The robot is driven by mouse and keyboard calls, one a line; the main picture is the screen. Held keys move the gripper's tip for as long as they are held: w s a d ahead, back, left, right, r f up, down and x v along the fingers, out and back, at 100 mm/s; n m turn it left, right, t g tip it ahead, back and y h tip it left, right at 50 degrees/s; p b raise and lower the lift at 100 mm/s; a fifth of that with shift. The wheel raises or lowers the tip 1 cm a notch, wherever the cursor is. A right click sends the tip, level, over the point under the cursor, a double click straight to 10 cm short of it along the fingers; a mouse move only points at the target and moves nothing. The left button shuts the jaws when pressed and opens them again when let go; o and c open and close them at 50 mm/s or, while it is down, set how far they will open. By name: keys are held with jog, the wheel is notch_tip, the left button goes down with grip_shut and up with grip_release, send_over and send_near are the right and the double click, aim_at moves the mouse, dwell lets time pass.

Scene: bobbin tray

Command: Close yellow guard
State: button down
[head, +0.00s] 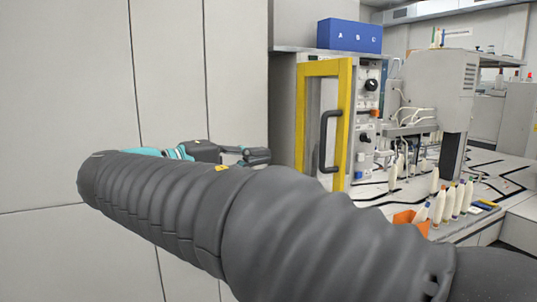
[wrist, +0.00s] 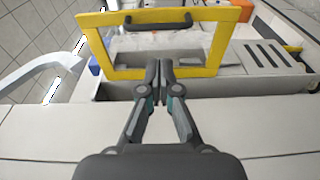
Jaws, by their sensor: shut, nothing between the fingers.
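The yellow guard (head: 345,110) is an upright frame with a see-through middle, at the left side of the grey machine in the head view. Its black handle (head: 324,142) is on the right post. In the wrist view the guard (wrist: 205,14) spans the upper middle, with the handle (wrist: 158,23) on its far bar. I cannot tell exactly how far it stands open. My gripper (wrist: 166,68) is shut and empty, its tips overlapping the near bar in the picture; contact is unclear. In the head view my gripper (head: 258,156) is left of the guard, partly hidden by my arm.
A blue box (head: 349,36) sits on top of the machine. Several bobbins (head: 456,199) and an orange holder (head: 411,219) stand on the bench to the right. A slotted panel (wrist: 268,54) lies right of the guard. Pale wall panels (head: 70,70) fill the left.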

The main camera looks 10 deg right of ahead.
aim_at(321, 146)
jog(key=b+x, duration=0.1)
jog(key=x, duration=1.1)
jog(key=shift+w+d, duration=0.1)
jog(key=shift+d, duration=0.15)
jog(key=shift+d, duration=0.1)
